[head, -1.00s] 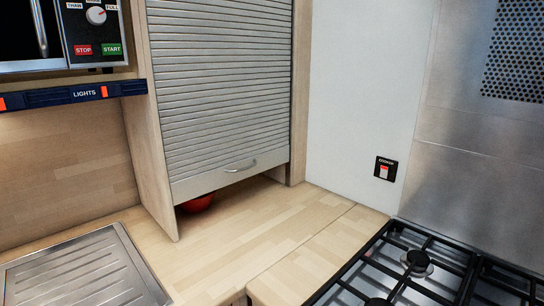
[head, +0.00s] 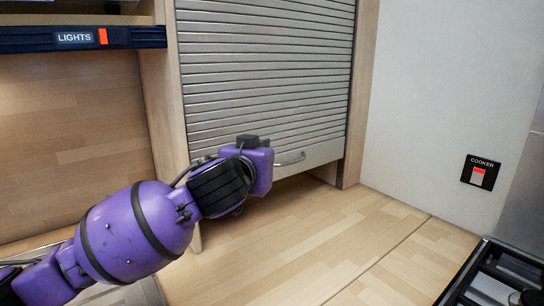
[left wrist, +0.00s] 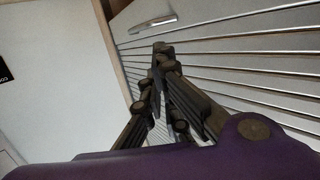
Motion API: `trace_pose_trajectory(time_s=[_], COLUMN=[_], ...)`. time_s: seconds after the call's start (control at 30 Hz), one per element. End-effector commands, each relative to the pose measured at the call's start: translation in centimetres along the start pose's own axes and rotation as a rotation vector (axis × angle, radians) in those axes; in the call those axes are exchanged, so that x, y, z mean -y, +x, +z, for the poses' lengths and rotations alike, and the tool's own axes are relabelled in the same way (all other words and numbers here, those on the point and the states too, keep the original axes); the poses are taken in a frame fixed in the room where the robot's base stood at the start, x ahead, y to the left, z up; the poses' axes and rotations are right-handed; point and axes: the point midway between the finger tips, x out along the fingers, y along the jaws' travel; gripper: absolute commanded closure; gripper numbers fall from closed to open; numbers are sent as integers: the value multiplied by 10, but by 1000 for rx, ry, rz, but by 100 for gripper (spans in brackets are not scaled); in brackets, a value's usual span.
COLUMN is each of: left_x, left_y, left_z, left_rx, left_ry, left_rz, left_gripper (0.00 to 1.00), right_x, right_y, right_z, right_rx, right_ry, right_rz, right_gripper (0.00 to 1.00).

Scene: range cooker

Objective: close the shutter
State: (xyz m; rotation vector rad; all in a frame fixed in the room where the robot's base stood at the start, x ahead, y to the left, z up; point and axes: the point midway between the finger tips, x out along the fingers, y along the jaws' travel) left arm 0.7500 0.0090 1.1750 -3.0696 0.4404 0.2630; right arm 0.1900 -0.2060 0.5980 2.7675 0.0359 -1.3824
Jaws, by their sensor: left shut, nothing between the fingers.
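The grey slatted shutter (head: 265,60) hangs most of the way down in its wooden cabinet. A gap shows between its bottom edge and the counter. Its curved metal handle (head: 291,160) is on the plain bottom strip, just right of my left wrist. In the left wrist view the slats (left wrist: 240,65) run at a slant and the handle (left wrist: 152,22) is at the top. My left gripper (left wrist: 162,50) is shut and empty, its fingertips near the shutter below the handle in that picture. Contact cannot be told. In the head view my wrist hides the fingers. My right gripper is not in view.
The wooden counter (head: 300,240) is clear in front of the shutter. The hob (head: 500,280) is at the lower right, below the cooker switch (head: 480,172) on the white wall. A dark lights strip (head: 125,38) is at upper left.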

Motion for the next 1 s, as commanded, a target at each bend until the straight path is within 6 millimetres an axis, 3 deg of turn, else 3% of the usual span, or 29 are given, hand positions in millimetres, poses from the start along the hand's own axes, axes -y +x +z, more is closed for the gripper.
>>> trace_pose_trajectory(time_s=[0.1, 0.27, 0.77, 1.0], left_x=[0, 0, 0, 0], left_y=[3, 11, 101, 95], left_z=[-21, -29, -34, -4], left_rx=[-36, -46, -46, -45], left_ry=[-4, -8, -6, -3], left_rz=[1, 2, 0, 1], left_gripper=[100, 100, 100, 100], right_x=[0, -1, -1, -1], right_y=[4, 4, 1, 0], right_z=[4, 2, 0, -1], right_rx=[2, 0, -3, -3], right_ry=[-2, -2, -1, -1], right_rz=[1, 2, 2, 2], right_gripper=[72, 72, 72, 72])
